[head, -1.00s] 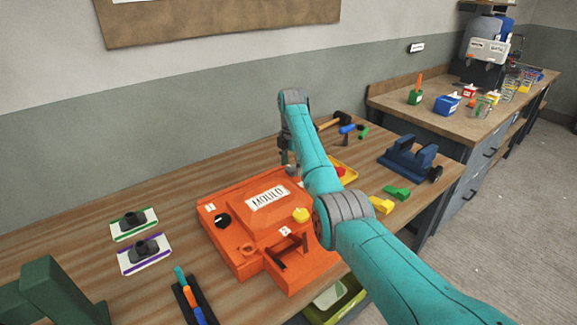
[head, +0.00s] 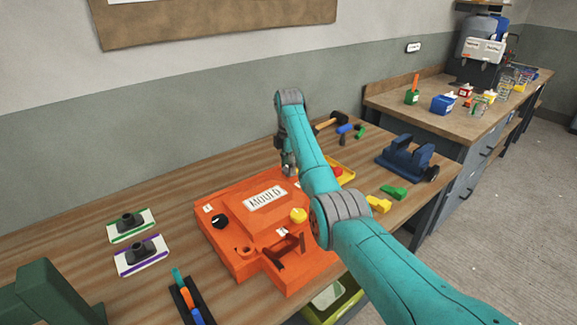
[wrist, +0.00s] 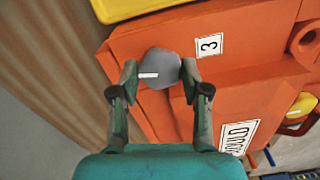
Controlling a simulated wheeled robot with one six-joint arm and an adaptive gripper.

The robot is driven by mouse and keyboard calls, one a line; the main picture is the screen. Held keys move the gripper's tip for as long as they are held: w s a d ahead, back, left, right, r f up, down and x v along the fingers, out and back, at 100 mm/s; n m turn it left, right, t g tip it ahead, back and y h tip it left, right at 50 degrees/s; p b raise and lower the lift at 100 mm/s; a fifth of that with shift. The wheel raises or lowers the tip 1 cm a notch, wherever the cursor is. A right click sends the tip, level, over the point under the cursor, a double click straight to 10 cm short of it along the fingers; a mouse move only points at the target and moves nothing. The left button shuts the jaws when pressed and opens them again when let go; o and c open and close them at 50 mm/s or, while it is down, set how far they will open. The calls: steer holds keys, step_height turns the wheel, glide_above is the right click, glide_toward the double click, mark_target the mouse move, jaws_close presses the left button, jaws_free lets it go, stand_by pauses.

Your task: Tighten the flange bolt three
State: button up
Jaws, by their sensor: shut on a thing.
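The orange mould (head: 228,252) lies on the bench and carries a MOULD label. In the wrist view, a grey bolt head (wrist: 160,66) with a white mark sits at the mould's edge beside a label reading 3 (wrist: 209,45). My gripper (wrist: 160,72) has one finger on each side of this bolt head and is shut on it. In the head view my gripper (head: 289,168) is down at the mould's back corner, where the bolt is mostly hidden.
A yellow tray (head: 343,165) stands close behind the mould, partly behind my arm. A blue vise (head: 405,158), a hammer (head: 330,123) and small green and yellow pieces lie on the bench. Two labelled plates with dark fittings (head: 131,222) lie at left, with bare wood around them.

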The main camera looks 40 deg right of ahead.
steer(key=m, duration=1.2)
steer(key=shift+m, duration=0.4)
steer(key=m, duration=1.2)
steer(key=shift+m, duration=0.4)
steer(key=m, duration=1.1)
steer(key=shift+m, duration=0.3)
steer(key=m, duration=1.2)
